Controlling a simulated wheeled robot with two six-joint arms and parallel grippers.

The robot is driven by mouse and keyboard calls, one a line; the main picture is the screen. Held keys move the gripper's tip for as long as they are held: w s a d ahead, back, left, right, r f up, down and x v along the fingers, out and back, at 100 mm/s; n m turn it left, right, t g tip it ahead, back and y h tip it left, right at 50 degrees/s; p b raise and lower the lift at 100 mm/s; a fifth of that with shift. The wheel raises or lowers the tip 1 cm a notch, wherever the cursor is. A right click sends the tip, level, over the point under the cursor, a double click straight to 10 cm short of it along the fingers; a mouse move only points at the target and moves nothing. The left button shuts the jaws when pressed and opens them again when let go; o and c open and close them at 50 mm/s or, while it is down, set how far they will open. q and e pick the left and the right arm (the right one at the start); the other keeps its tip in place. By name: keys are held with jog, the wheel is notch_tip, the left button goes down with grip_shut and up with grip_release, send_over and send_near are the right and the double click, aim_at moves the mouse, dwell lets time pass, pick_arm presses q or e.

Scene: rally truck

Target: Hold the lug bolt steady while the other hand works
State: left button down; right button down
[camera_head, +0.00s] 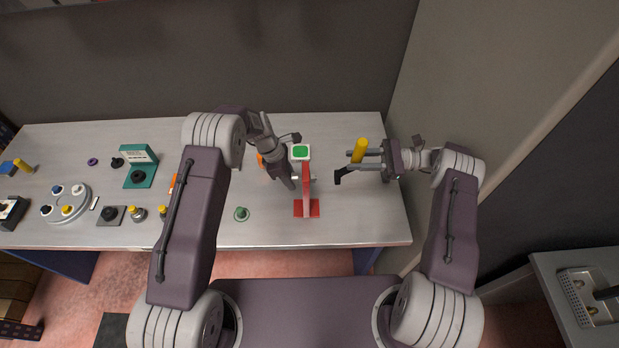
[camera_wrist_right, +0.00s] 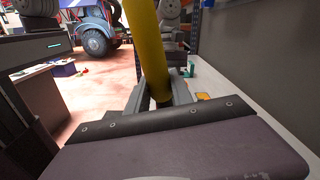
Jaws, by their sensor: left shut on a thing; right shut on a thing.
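A red stand (camera_head: 306,195) with a white-framed green top (camera_head: 300,152) stands upright near the table's right end. My left gripper (camera_head: 292,181) points down at the stand's left side and is shut. A small pale piece at its fingertips, by the stand, looks like the lug bolt, mostly hidden by the fingers. My right gripper (camera_head: 358,161) is to the right of the stand, apart from it. It is shut on a tool with a yellow handle (camera_head: 360,148) and a black bent end (camera_head: 344,176). The yellow handle (camera_wrist_right: 145,45) also rises between the fingers in the right wrist view.
The grey table (camera_head: 270,232) carries a green disc-shaped piece (camera_head: 241,214), a teal box (camera_head: 139,170) and a round grey tray (camera_head: 66,204) with several knobs to the left. A wall stands close on the right. The table's front right is clear.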

jog(key=shift+d, duration=0.4)
pick_arm(q)
jog(key=shift+w+a+r, duration=0.1)
jog(key=shift+a, duration=0.15)
pick_arm(e)
jog(key=shift+d+r, duration=0.1)
pick_arm(q)
jog(key=c, duration=1.3)
grip_release()
jog(key=shift+c, duration=0.2)
jog(key=o, duration=0.5)
jog(key=shift+a, duration=0.15)
pick_arm(e)
jog(key=shift+w, duration=0.1)
jog(key=shift+r, duration=0.1)
